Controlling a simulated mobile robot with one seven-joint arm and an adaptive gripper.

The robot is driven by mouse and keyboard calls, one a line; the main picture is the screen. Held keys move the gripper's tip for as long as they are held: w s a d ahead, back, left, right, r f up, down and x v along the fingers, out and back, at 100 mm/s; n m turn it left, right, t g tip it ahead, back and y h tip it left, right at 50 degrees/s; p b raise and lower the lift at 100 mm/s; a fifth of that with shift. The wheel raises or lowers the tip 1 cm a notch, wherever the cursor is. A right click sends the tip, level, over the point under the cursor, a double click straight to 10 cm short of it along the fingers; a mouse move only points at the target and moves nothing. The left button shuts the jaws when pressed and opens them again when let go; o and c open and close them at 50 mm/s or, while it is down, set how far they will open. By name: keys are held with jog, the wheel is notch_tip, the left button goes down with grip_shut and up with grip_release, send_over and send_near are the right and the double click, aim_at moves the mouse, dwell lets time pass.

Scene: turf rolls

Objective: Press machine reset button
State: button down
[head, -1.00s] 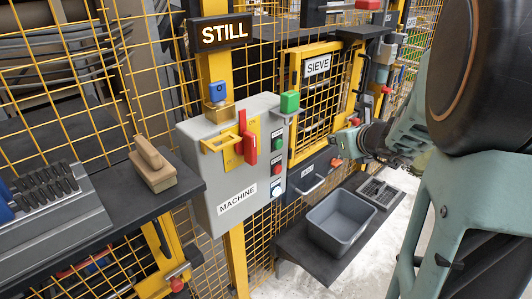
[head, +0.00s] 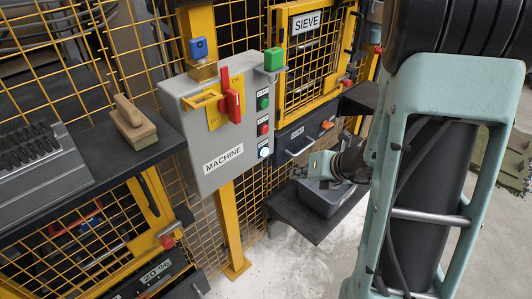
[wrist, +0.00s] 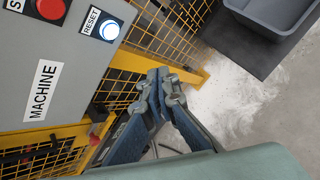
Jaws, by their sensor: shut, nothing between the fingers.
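The grey machine box (head: 205,145) hangs on the yellow mesh fence, labelled MACHINE. Its right side has a column of buttons, with the lit white reset button (head: 264,152) at the bottom. In the wrist view the reset button (wrist: 109,30) glows white with a blue rim beside a RESET label, at upper left. My gripper (wrist: 162,75) is shut and empty, below and to the right of the button and apart from it. In the head view my gripper (head: 305,170) is small, to the right of the box, in front of the grey bin.
A red switch handle (head: 232,100) and yellow hasp stick out from the box front. A red button (wrist: 50,8) sits beside reset. A grey bin (head: 322,200) stands on a dark shelf at right. A shelf with a wooden brush (head: 133,122) is at left.

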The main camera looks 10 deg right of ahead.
aim_at(265, 152)
jog(key=w+a, duration=0.5)
jog(key=w, duration=0.2)
dwell(0.3)
jog(key=shift+w+a, duration=0.15)
jog(key=shift+w, duration=0.05)
dwell(1.2)
jog(key=shift+w+a, duration=0.15)
jog(key=shift+w, duration=0.1)
jog(key=shift+w+a, duration=0.25)
jog(key=shift+w, duration=0.1)
dwell(0.9)
jog(key=shift+s+d, duration=0.45)
jog(key=shift+s, duration=0.25)
